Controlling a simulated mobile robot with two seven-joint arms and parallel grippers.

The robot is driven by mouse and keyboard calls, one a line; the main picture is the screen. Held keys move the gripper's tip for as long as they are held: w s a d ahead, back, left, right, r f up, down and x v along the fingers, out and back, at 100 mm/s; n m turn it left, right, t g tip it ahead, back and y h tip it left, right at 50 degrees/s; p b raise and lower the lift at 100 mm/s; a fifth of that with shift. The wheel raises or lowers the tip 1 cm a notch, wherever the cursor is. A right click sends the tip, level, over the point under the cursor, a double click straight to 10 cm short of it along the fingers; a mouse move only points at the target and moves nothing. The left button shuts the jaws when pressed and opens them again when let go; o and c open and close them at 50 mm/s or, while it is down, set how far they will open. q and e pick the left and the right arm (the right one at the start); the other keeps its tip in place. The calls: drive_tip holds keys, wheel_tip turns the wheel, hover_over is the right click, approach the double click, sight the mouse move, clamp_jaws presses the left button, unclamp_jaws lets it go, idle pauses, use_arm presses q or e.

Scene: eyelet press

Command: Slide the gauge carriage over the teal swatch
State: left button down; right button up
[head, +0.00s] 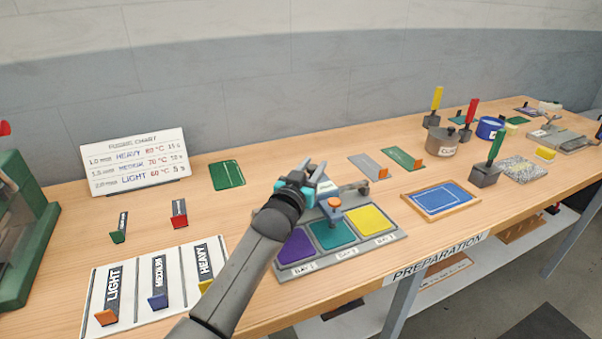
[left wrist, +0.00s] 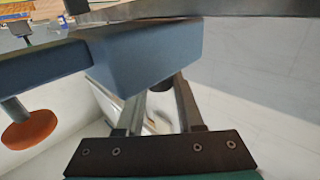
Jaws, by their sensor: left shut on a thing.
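The gauge carriage is a blue-grey block (left wrist: 150,60) with an arm and an orange disc (left wrist: 30,130). In the head view its orange disc (head: 334,202) shows at the back edge of the teal swatch (head: 332,235), partly in front of it. The teal swatch lies in the middle bay of a grey tray (head: 340,256), between the purple swatch (head: 297,246) and the yellow swatch (head: 370,219). My left gripper (head: 312,174) is behind the swatches, shut on the carriage; its fingers meet the block in the left wrist view (left wrist: 155,105). My right gripper is not in view.
A fusing chart (head: 135,160) stands at the back left. A board with labelled tools (head: 130,317) lies at the front left. A blue-centred wooden frame (head: 440,213) and a grey pot (head: 440,143) are to the right.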

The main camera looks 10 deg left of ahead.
use_arm(q)
drive_tip(key=shift+f, duration=0.1)
drive_tip(key=c, duration=0.5)
unclamp_jaws()
drive_tip(key=shift+c, duration=0.2)
drive_tip(key=shift+s, duration=0.15)
drive_tip(key=s+a+p, duration=0.3)
drive_tip(key=s, duration=1.1)
drive_tip(key=shift+s, duration=0.35)
